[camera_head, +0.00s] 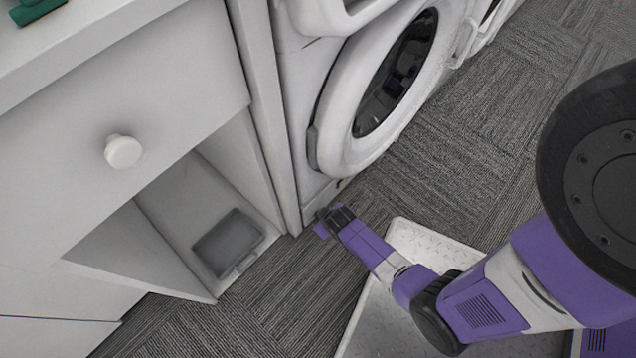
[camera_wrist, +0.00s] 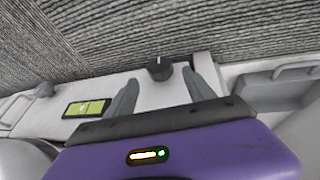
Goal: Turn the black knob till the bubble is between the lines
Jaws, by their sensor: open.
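The black knob (camera_wrist: 160,69) shows in the wrist view, standing on a pale strip (camera_wrist: 150,92) at the foot of the machine. A green level vial (camera_wrist: 87,108) in a dark frame lies to its left. The vial is too small to tell where its bubble sits against the lines. My gripper (camera_wrist: 160,77) is open, with one grey finger on each side of the knob in the picture. I cannot tell whether either finger touches it. In the head view my gripper (camera_head: 334,216) is low by the machine's near bottom corner, and the knob and vial are hidden.
A white front-loading washer (camera_head: 325,100) stands beside an open white cabinet (camera_head: 180,200). A grey bin (camera_head: 228,243) lies in the cabinet, close to my gripper. A second, grey knob-like part (camera_wrist: 44,89) is further left on the strip. Carpet (camera_head: 460,150) is clear in front.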

